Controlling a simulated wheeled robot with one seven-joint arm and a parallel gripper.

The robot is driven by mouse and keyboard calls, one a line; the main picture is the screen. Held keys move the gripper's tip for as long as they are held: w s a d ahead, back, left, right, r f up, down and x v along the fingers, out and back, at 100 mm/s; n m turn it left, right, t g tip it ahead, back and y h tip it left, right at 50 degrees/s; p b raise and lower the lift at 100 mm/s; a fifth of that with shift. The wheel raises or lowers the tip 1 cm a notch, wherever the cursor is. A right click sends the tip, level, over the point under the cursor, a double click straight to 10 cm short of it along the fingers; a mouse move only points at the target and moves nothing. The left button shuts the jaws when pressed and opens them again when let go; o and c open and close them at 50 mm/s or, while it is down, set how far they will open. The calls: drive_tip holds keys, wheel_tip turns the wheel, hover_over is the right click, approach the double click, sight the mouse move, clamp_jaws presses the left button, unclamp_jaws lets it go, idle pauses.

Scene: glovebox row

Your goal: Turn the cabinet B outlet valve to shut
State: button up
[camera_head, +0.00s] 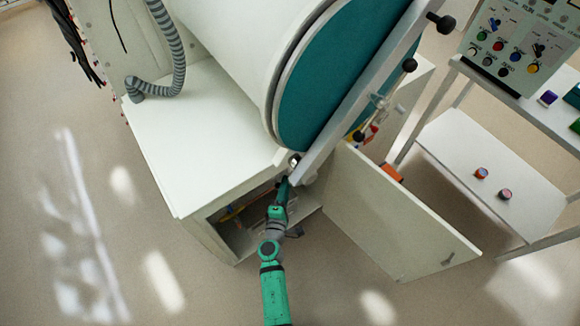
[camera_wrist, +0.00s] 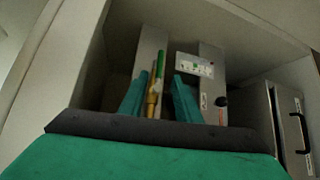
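The low white cabinet (camera_head: 215,235) under the glovebox stands open in the head view, and my arm reaches to its opening. In the wrist view my gripper (camera_wrist: 160,92) has its two teal fingers apart inside the cabinet. A thin upright brass-yellow part with a green upper section (camera_wrist: 158,66) shows in the gap between them, nearer the left finger. It may be the valve or its pipe; I cannot tell. I see no clear contact with it. In the head view my gripper's tips are hidden around the cabinet's upper edge. No letter B is readable.
The cabinet's open door (camera_head: 395,220) stands to the right of my arm. Inside are a white label plate (camera_wrist: 195,66) and a black knob (camera_wrist: 221,101). A black handle (camera_wrist: 298,132) is at the right. A shelved stand (camera_head: 480,185) is further right; floor on the left is clear.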

drive_tip(key=x, duration=0.9)
drive_tip(key=shift+w, duration=0.4)
drive_tip(key=shift+d, duration=0.1)
clamp_jaws()
